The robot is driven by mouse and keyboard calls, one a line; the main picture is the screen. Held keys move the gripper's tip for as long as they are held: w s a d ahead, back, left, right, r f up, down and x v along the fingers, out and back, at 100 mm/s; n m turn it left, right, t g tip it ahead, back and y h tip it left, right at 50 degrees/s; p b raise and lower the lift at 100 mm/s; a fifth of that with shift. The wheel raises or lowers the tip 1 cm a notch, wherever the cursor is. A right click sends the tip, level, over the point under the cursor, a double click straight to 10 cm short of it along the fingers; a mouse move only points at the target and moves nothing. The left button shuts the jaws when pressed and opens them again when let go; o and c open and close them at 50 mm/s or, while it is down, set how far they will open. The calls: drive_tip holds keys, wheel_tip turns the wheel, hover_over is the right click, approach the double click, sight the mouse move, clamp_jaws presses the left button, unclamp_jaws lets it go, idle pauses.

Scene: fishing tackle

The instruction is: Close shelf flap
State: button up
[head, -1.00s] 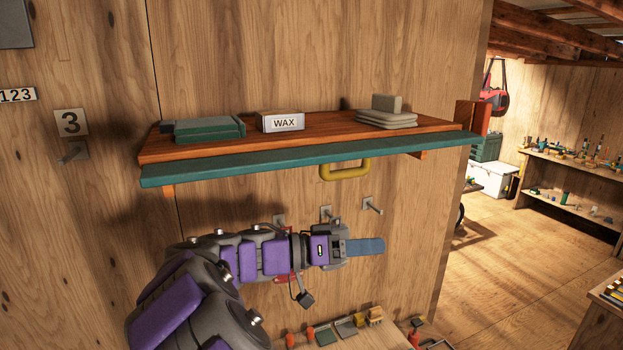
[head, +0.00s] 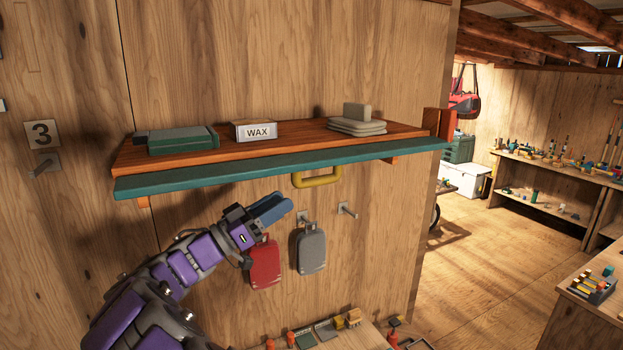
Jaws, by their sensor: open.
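The shelf flap (head: 230,172) is a long teal board along the front edge of the wooden shelf (head: 295,135). It lies roughly level with the shelf top, and a yellow handle (head: 318,182) hangs below it, right of the middle. My gripper (head: 272,208), with blue fingers, is below the flap and left of the handle, pointing up and to the right. It is apart from the handle and holds nothing. The gap between the fingers is hard to see from this angle.
On the shelf are a green case (head: 183,141), a WAX box (head: 256,131) and grey folded cloths (head: 357,124). A red tag-shaped item (head: 265,265) and a grey one (head: 311,249) hang on the wall below. A bare hook (head: 346,209) is to their right.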

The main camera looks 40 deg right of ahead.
sight(314, 181)
drive_tip(key=p+x, duration=0.1)
drive_tip(key=x, duration=0.9)
drive_tip(key=shift+d+f+p, duration=0.15)
drive_tip(key=shift+d+p, duration=0.15)
drive_tip(key=shift+p, duration=0.05)
drive_tip(key=shift+a, duration=0.25)
drive_tip(key=shift+c, duration=0.6)
clamp_jaws()
